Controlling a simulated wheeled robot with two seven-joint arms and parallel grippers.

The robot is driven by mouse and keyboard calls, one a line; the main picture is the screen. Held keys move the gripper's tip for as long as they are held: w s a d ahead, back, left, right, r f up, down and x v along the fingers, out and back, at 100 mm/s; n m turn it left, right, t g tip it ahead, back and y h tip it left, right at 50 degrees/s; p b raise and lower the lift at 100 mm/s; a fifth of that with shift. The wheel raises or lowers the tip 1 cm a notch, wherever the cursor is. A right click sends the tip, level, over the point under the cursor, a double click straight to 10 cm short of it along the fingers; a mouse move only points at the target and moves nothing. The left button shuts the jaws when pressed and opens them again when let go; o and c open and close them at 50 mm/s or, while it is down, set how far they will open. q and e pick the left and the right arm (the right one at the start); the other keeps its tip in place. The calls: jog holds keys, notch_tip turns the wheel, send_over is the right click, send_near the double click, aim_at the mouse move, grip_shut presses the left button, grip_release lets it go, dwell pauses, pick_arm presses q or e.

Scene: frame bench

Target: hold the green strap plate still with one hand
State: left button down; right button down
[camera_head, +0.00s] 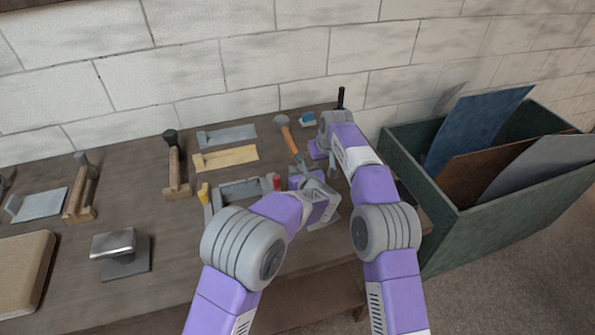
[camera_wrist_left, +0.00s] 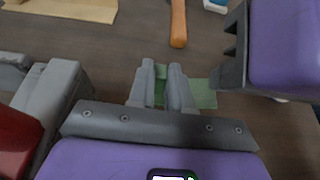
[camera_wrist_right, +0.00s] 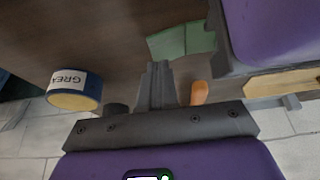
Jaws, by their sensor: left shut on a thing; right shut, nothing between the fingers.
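The green strap plate (camera_wrist_left: 204,94) shows in the left wrist view, low over the brown bench. My left gripper (camera_wrist_left: 162,76) is shut on it, and green shows between and beside its fingers. In the right wrist view the plate (camera_wrist_right: 182,42) lies beyond the tips of my right gripper (camera_wrist_right: 156,70). In the head view my arms hide most of the area around the plate.
A tool with an orange handle (camera_head: 289,140) lies close behind my grippers. A blue tin (camera_wrist_right: 76,88) with a white label shows in the right wrist view. A grey frame with a red end (camera_head: 276,181) sits left of my left gripper. A green crate (camera_head: 470,232) with panels stands right.

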jog(key=shift+f, duration=0.9)
jog(key=shift+s+f, duration=0.2)
jog(key=shift+f, duration=0.55)
dwell(0.3)
jog(key=shift+w+r, duration=0.1)
jog(key=shift+r, duration=4.2)
pick_arm(q)
jog(key=c, duration=1)
grip_release()
